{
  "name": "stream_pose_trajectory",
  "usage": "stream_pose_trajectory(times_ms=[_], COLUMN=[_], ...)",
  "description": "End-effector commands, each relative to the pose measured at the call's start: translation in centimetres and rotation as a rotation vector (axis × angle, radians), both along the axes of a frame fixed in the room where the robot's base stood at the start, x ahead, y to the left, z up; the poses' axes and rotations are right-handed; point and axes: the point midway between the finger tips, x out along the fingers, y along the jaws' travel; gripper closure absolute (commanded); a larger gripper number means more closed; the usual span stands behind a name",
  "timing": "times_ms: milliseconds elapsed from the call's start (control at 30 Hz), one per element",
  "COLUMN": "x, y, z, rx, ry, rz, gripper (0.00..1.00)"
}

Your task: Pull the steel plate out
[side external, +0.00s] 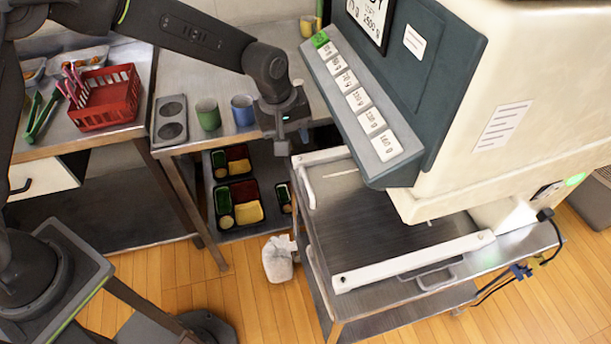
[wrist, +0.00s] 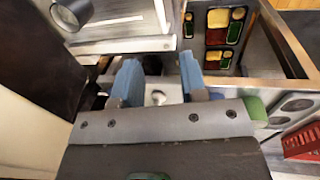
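The steel plate (side external: 365,215) is a flat dark-grey sheet lying inside a white frame (side external: 410,262) under the large machine. Part of it is hidden beneath the machine's body. A grey handle (side external: 437,275) shows at the frame's near side. My gripper (side external: 282,147) hangs just left of the frame's far left corner, apart from the plate. In the wrist view, my gripper (wrist: 160,75) has its two blue fingers spread with a gap between them and nothing held. What appears to be the frame's white rail (wrist: 125,45) lies beyond the left finger.
The machine (side external: 530,100) with a row of labelled buttons overhangs the plate. Bento trays (side external: 240,203) sit on a shelf below the counter. Cups (side external: 208,114) and a red basket (side external: 103,97) stand at left. A white bag (side external: 278,258) lies on the floor.

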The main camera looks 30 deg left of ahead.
Motion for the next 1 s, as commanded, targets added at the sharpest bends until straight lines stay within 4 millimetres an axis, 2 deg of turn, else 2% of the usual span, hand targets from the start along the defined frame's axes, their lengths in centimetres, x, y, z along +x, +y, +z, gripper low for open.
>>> stream_pose_trajectory(times_ms=[267,700,833,1000], x=[0.4,1.6,1.9,2.0], y=[-0.6,-1.7,-2.0,-2.1], z=[-2.9,-11.4,-13.0,-14.0], rx=[-0.001,0.001,0.0,-0.001], ry=[0.009,0.009,0.007,0.006], rz=[0.011,0.01,0.01,0.01], gripper=[0.61,0.61,0.61,0.61])
